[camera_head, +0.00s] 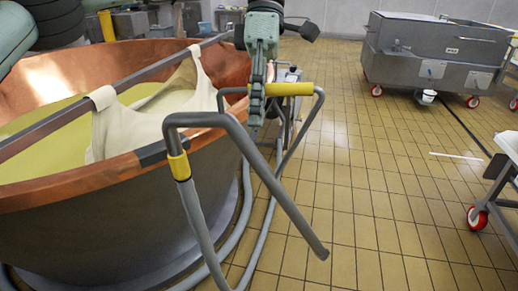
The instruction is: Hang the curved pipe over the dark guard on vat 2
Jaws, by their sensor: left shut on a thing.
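The curved pipe (270,178) is a grey bent tube with yellow sleeves, held up at the near right side of the copper vat (85,235). My left gripper (257,112) points down and is shut on the pipe's upper bar, beside a yellow sleeve. One bend of the pipe hangs near the vat's rim, and one free end reaches down to the right over the floor. The dark guard (152,153) is a short dark strip on the near right rim, just left of that bend. I cannot tell whether they touch. My right gripper is not in view.
A grey bar (50,134) crosses the vat, with a pale cloth (137,125) hung from it above yellow liquid. Grey tubing runs beside the vat. A grey wheeled tank (430,55) stands at the back right and a wheeled table (500,180) at the right. The tiled floor between is clear.

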